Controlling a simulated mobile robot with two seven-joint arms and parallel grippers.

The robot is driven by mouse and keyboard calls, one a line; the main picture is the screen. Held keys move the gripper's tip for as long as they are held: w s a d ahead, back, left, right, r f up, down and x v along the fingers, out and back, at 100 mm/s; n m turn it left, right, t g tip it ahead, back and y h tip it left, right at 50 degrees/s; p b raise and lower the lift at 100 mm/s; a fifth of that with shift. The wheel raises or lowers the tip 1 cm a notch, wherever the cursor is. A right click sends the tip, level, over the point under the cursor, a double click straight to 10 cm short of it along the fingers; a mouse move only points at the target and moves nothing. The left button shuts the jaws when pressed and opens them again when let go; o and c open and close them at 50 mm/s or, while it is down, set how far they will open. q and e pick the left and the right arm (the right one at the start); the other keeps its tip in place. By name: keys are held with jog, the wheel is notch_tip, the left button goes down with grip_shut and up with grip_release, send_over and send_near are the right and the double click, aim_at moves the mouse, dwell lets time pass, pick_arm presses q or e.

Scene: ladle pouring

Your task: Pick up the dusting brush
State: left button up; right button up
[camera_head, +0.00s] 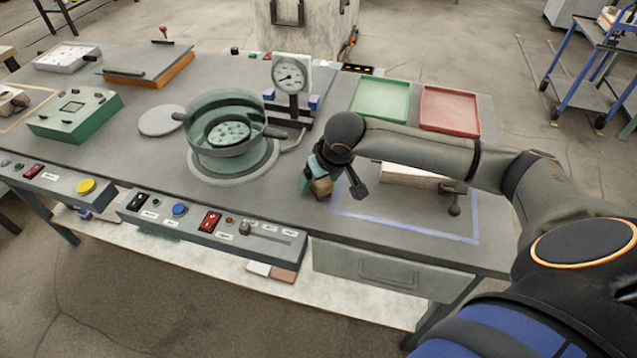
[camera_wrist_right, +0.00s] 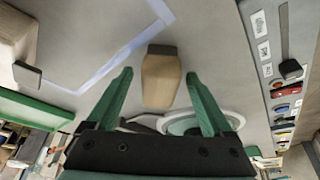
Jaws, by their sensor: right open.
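A short tan block-like thing with a dark end, which looks like the dusting brush (camera_head: 321,187), is on the grey table near the left edge of the blue outline. In the right wrist view the brush (camera_wrist_right: 161,82) shows between and just beyond the green fingertips. My right gripper (camera_head: 332,184) is open and over the brush, its fingers apart on either side; in the wrist view the gripper (camera_wrist_right: 158,78) holds nothing. The gripper partly hides the brush in the head view. My left gripper is not in view.
A glass-walled pot (camera_head: 226,150) on a round base stands left of the gripper, with a gauge (camera_head: 289,75) behind it. Green (camera_head: 380,98) and red (camera_head: 450,108) trays lie at the back right. A pale block (camera_head: 412,176) sits under my right arm. A control panel (camera_head: 205,222) lines the front edge.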

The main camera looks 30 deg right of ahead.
jog(key=shift+w+f, duration=0.15)
jog(key=shift+f, duration=0.15)
jog(key=shift+c, duration=0.2)
grip_shut()
dwell(0.3)
